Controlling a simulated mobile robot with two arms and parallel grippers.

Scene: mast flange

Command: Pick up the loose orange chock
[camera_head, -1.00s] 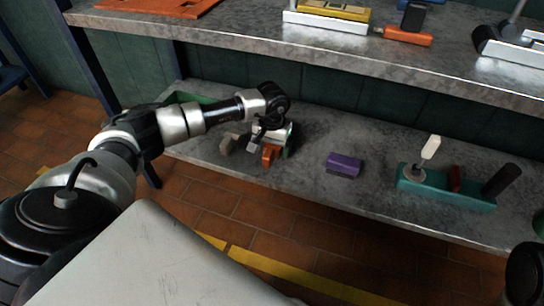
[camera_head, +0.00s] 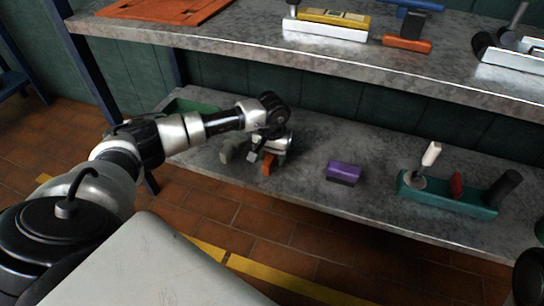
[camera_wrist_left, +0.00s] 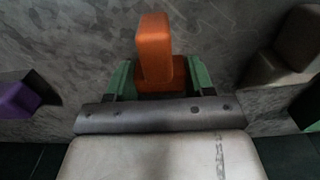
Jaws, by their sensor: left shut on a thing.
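The orange chock (camera_head: 267,166) is on the lower grey shelf, left of the purple block, partly hidden by my left gripper (camera_head: 262,152). In the left wrist view the chock (camera_wrist_left: 153,48) stands up between the green finger pads of the left gripper (camera_wrist_left: 160,82). The gripper is shut on it. The chock is at or very near the shelf surface; I cannot tell whether it touches.
A purple block (camera_head: 343,172) lies right of the chock. A grey-brown block (camera_head: 228,151) lies just left of my gripper. A teal base (camera_head: 448,196) with upright pieces stands further right.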

